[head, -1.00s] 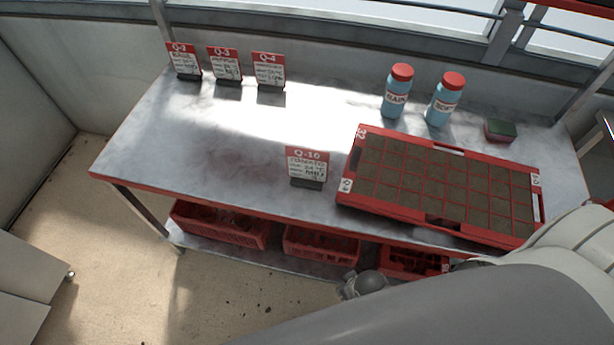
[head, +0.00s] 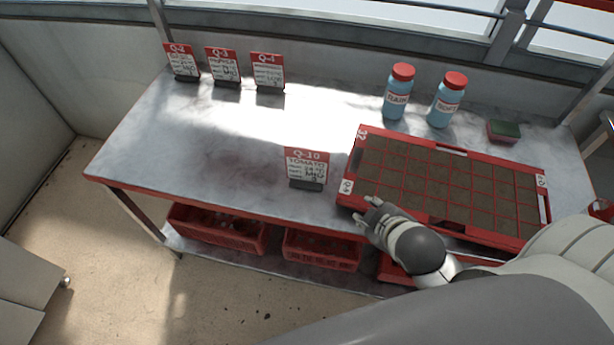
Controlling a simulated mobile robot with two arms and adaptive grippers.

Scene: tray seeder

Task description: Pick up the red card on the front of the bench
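The red-topped card marked Q-10 (head: 307,165) stands upright in a small dark holder (head: 306,184) near the front edge of the bench (head: 200,150), just left of the seed tray. My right gripper (head: 370,208) is to the right of the card and apart from it, by the tray's front left corner. Its fingers are small in the picture, and I cannot tell whether they are open or shut. No thing shows in them. My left gripper is not in view.
The red seed tray (head: 350,197) of dark soil cells fills the bench's right part. Three similar cards (head: 223,64) stand at the back left. Red crates (head: 219,232) sit below. The bench's left middle is clear.

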